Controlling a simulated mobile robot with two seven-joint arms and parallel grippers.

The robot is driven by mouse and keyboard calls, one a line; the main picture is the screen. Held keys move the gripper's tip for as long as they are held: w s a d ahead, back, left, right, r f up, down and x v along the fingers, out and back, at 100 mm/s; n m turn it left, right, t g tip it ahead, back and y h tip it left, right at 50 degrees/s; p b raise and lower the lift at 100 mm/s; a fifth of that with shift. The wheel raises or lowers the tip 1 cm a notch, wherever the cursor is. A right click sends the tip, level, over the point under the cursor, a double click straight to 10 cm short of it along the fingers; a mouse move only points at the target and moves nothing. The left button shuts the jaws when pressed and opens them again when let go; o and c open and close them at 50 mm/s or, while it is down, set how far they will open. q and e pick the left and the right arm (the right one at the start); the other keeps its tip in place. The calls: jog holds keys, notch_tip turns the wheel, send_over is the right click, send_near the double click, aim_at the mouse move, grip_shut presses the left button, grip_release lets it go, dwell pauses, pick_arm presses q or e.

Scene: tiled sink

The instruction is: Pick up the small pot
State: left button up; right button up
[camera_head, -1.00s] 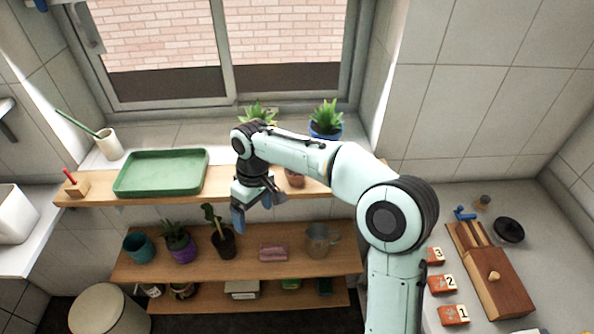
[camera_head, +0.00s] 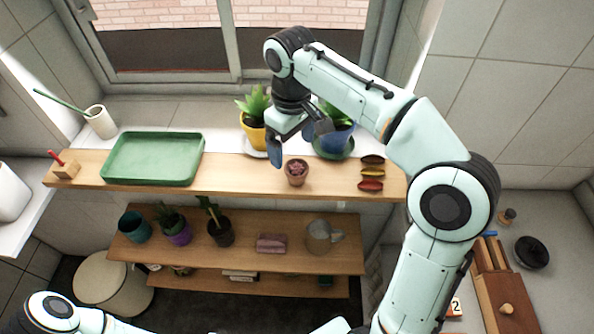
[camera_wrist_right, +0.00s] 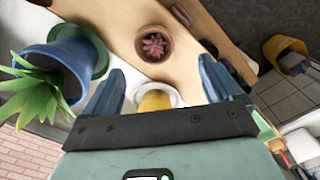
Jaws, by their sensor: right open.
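The small pot (camera_head: 296,178) is terracotta with a reddish succulent. It stands upright on the wooden shelf below the window, between the green tray and the small coloured dishes. My right gripper (camera_head: 299,142) is open and empty, above and behind the pot in the head view. In the right wrist view, the small pot (camera_wrist_right: 154,52) is ahead of the open fingertips (camera_wrist_right: 161,70), apart from them, with nothing between the fingers touching them. My left gripper is out of view; only part of my left arm shows at the bottom left.
A yellow pot (camera_head: 254,137) and a blue pot (camera_head: 334,139) with spiky plants stand close behind my right gripper. The green tray (camera_head: 153,158) lies to the left, small coloured dishes (camera_head: 371,173) to the right. The lower shelf (camera_head: 343,256) holds more pots and a watering can.

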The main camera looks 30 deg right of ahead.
aim_at(297, 167)
jog(key=f, duration=0.3)
jog(key=shift+s+d, duration=0.1)
jog(key=shift+s, duration=0.15)
jog(key=shift+w+f+b, duration=0.15)
jog(key=shift+f+b, duration=0.15)
jog(key=shift+f, duration=0.2)
jog(key=f, duration=0.3)
jog(key=shift+d+f+b, duration=0.3)
jog(key=shift+d+f, duration=0.05)
jog(key=shift+f, duration=0.5)
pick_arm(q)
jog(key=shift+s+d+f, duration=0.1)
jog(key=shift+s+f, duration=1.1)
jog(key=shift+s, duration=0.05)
pick_arm(e)
jog(key=shift+c, duration=1.2)
jog(key=c, duration=0.9)
